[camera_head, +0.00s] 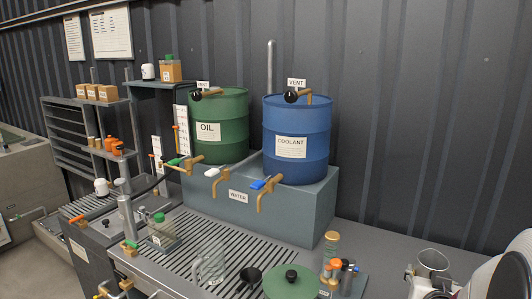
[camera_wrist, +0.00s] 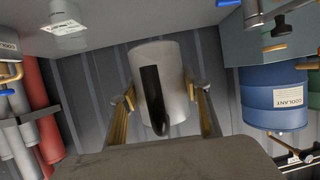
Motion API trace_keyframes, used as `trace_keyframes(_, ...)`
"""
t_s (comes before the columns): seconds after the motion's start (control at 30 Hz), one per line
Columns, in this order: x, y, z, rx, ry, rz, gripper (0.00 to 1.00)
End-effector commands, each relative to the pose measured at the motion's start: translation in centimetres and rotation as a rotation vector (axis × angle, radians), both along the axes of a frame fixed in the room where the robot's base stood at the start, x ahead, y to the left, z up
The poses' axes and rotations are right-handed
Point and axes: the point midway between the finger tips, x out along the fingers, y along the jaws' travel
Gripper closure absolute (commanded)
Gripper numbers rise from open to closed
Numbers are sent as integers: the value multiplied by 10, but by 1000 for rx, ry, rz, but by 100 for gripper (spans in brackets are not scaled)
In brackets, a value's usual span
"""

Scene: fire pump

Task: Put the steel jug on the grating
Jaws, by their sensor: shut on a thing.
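The steel jug (camera_wrist: 170,60) is a grey cylinder with a black handle, between the two fingers of my gripper (camera_wrist: 160,92) in the wrist view. The fingers press on its sides. In the head view the jug (camera_head: 432,262) shows its open top at the lower right, beside my white arm. Its lower part is hidden there, and I cannot tell its height above the bench. The grating (camera_head: 185,241) is a dark slatted panel in the bench top, left of the jug, below the taps.
A glass mug (camera_head: 209,266) and black cup (camera_head: 250,277) stand at the grating's front right. A green-capped jar (camera_head: 161,233) stands on the left. Taps overhang from the green (camera_head: 218,125) and blue drums (camera_head: 297,137).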

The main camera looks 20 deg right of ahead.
Motion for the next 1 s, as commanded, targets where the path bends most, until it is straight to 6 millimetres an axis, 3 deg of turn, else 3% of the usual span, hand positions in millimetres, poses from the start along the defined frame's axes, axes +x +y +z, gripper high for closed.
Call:
trace_keyframes(0.6, -21, 17, 60, -4, -4, 2, 82)
trace_keyframes(1.0, -22, 17, 64, -1, -1, 2, 82)
